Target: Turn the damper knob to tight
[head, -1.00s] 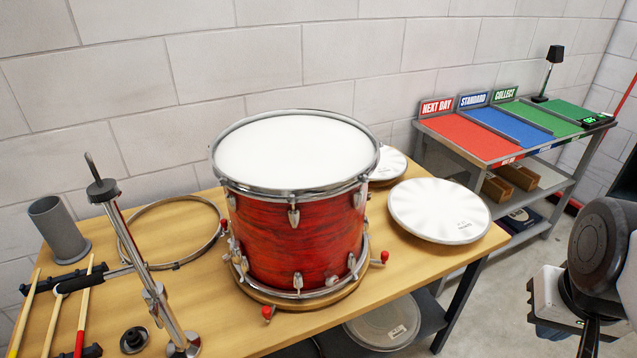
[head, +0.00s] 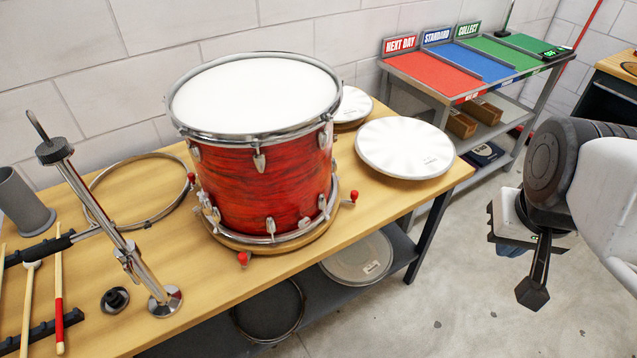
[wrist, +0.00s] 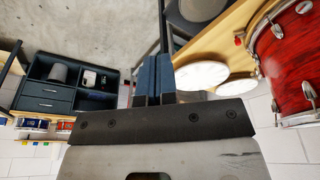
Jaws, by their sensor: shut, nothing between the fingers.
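The red drum (head: 265,185) with a white head (head: 255,92) stands upright on a round wooden base on the bench. Several small metal lugs and fittings sit on its shell, and red-tipped knobs (head: 243,259) show around its lower rim. I cannot tell which of these small parts is the damper knob, or how it is set. My gripper (head: 532,292) hangs at the right in the head view, over the floor and well apart from the drum. In the wrist view its blue fingers (wrist: 153,75) are together and empty. The drum (wrist: 290,60) shows there at the right edge.
White round pads (head: 405,148) lie right of the drum on the bench (head: 215,285). A metal stand (head: 110,220), a hoop (head: 100,215) and sticks (head: 58,300) are at left. A shelf with coloured mats (head: 430,75) stands behind. The floor between bench and gripper is clear.

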